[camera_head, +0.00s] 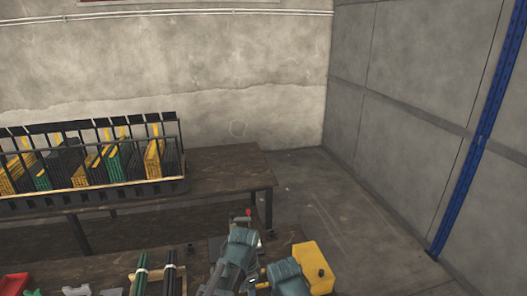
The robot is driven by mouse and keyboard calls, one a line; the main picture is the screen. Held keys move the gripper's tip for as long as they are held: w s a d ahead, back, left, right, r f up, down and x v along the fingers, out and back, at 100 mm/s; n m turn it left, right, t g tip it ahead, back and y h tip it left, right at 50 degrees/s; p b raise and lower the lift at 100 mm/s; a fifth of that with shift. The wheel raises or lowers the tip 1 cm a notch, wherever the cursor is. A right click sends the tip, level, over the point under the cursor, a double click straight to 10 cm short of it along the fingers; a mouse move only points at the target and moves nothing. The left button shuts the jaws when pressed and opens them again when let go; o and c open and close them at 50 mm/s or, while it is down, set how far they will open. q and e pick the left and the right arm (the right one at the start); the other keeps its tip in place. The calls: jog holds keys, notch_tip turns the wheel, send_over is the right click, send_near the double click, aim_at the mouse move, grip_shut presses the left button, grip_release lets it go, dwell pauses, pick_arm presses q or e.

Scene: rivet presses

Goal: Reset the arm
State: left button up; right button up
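Teal-grey jointed links with dark metal parts show at the bottom centre of the head view. They look like an arm of mine, but I cannot tell which one. No gripper fingers can be made out on them. They stand beside a yellow block-shaped machine part (315,265) and in front of a small red-tipped lever (248,212). The lower edge of the picture cuts off the rest. Neither of my grippers can be seen.
A near bench holds a red tray (14,284), bundled dark green rods (141,275) and darker rods (172,278). A dark table (232,160) behind carries a black rack (120,196) of yellow, green and black pieces. Floor (350,200) at right is clear, up to a blue post (478,140).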

pick_arm(q)
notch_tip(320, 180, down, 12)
jog(key=b, duration=1.1)
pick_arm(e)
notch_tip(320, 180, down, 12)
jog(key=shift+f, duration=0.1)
pick_arm(q)
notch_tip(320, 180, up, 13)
jog(key=p, duration=1.3)
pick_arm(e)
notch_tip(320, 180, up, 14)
pick_arm(q)
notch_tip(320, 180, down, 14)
jog(key=b, duration=1.4)
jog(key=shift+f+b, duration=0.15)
jog(key=shift+b, duration=0.15)
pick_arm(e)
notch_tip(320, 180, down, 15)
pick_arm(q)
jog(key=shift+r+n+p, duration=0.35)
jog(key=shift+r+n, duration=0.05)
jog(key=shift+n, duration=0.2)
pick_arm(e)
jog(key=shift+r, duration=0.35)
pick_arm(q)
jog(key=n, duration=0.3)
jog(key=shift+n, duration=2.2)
